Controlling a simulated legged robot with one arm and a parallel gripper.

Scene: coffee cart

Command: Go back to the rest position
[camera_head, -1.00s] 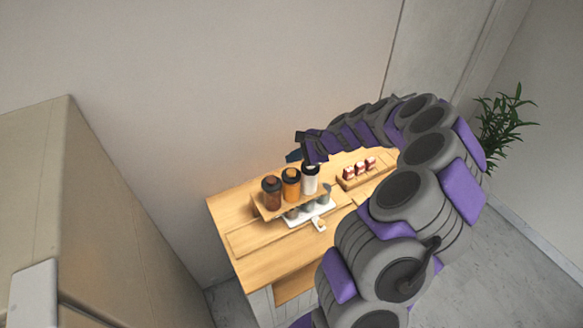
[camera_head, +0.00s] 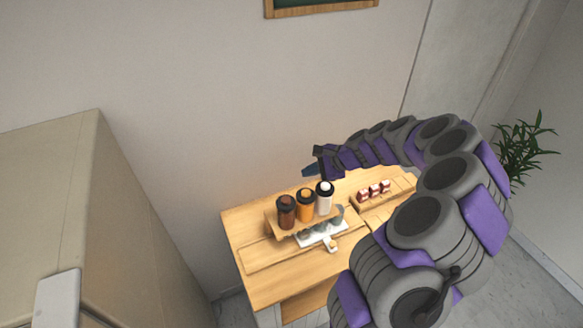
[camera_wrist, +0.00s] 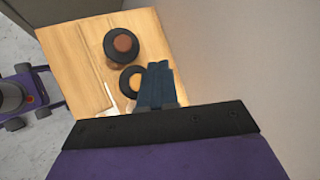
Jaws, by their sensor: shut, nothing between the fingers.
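My gripper (camera_head: 310,172) is at the end of my purple and grey arm, raised over the back edge of the wooden coffee cart (camera_head: 262,287), close to the wall. In the wrist view its blue fingers (camera_wrist: 156,84) are together with nothing between them. Below it on a wooden stand are a brown cup (camera_head: 286,213), an orange cup (camera_head: 305,206) and a white cup (camera_head: 324,198), all upright with black lids. In the wrist view the brown cup (camera_wrist: 122,42) shows from above, and the fingers partly cover the view of another cup.
A white tray (camera_head: 322,238) with small items sits before the cups. A wooden holder with red and white items (camera_head: 373,190) is to the right. A tall beige cabinet (camera_head: 60,200) stands at left, a plant (camera_head: 524,148) at right. The wall is close behind the cart.

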